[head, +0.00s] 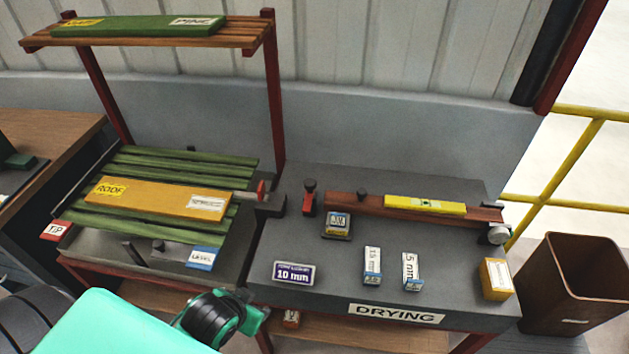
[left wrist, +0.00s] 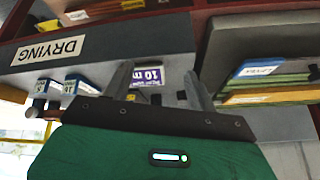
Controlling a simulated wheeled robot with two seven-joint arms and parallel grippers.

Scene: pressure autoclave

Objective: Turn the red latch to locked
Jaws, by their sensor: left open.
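A small upright red piece (head: 261,190) sits at the end of a grey rod by the right side of the left rack, and looks like the red latch. A red block with a black knob (head: 309,204) stands just right of it on the dark table. I cannot tell from its shape which position the latch is in. My left gripper (left wrist: 157,80) is open and empty; its two grey fingers point toward the table, with the 10 mm box (left wrist: 148,75) showing between them. In the head view my left arm is low at the front, apart from the latch. My right gripper is out of view.
The dark table (head: 330,270) bears a 10 mm box (head: 294,273), several small boxes and a wooden rail with a yellow level (head: 425,205). A yellow ROOF board (head: 150,198) lies on green slats. A brown bin (head: 572,285) stands at right.

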